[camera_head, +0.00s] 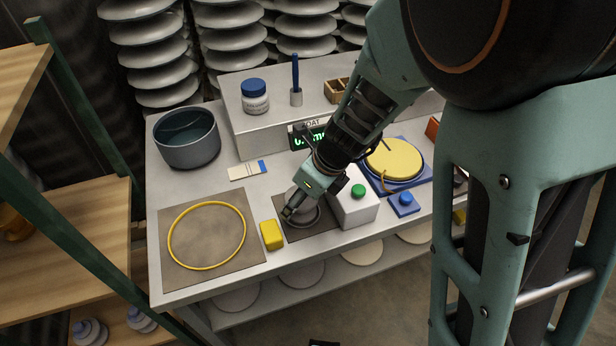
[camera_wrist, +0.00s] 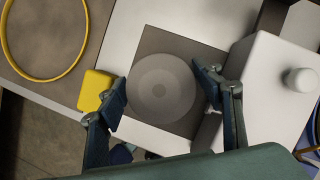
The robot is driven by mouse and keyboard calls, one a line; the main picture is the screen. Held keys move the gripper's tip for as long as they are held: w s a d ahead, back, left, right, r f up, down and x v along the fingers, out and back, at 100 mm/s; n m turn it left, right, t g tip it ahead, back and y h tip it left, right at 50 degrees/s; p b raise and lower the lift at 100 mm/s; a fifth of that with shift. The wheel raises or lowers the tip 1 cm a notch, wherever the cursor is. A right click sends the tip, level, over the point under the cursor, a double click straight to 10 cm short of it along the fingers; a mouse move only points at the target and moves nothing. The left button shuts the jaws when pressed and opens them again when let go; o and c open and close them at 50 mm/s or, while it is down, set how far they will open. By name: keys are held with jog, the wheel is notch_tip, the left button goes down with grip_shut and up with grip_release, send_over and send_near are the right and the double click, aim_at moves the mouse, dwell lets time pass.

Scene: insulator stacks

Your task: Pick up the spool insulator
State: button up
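The spool insulator is a round grey piece with concentric rings, standing on a small dark square mat. In the wrist view the insulator (camera_wrist: 160,91) sits between the two fingers of my gripper (camera_wrist: 162,92). The fingers are spread wide, one on each side of it, and I cannot tell whether either touches it. In the head view my gripper (camera_head: 292,210) points down over the insulator (camera_head: 306,215) and hides part of it.
A yellow block (camera_head: 271,234) stands close left of the mat, and a white box with a green button (camera_head: 353,207) close right. A yellow ring (camera_head: 171,247) lies on a brown mat further left. A grey pot (camera_head: 187,151) stands behind.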

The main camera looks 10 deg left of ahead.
jog(key=c, duration=1.3)
jog(key=shift+r, duration=0.1)
